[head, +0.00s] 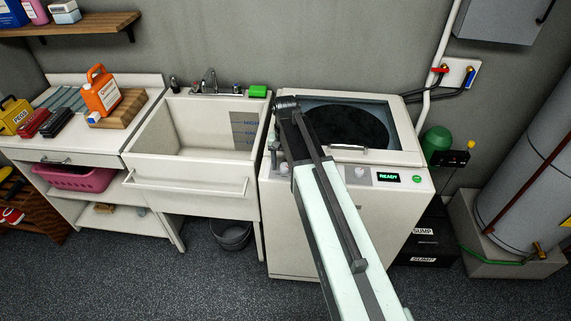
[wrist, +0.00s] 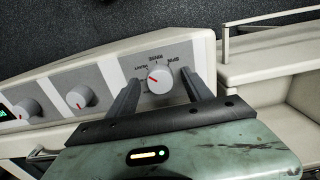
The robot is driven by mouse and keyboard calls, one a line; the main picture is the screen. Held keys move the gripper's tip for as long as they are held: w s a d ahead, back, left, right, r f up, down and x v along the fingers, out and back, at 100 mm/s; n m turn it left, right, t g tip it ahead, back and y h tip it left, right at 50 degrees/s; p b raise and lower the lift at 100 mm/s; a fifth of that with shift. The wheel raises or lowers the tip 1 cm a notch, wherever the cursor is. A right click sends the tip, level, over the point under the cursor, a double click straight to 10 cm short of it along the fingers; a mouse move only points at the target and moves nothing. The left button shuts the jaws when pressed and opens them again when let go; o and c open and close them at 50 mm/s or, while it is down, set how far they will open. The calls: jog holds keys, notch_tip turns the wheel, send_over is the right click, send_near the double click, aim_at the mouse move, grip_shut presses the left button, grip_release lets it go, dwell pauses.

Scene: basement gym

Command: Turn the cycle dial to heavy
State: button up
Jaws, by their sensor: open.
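The washer (head: 385,228) stands right of the sink, with a row of knobs on its front panel. In the wrist view the cycle dial (wrist: 159,80) is a round white knob on a grey plate with small labels; one appears to read heavy. Its red mark points left in that view, a little away from that label. My gripper (wrist: 160,77) is open, with one finger on each side of the dial. Whether the fingers touch it is unclear. In the head view my arm reaches to the panel's left end and covers part of the panel.
Two other knobs, a middle one (wrist: 80,97) and another (wrist: 26,109), sit along the panel beside a display (head: 388,177) reading READY. The sink (head: 190,183) with its front rail is close on the left. A tank (head: 530,170) stands at the right.

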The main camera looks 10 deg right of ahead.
aim_at(285, 166)
notch_tip(285, 166, up, 8)
jog(key=p, duration=0.7)
jog(key=shift+f, duration=0.15)
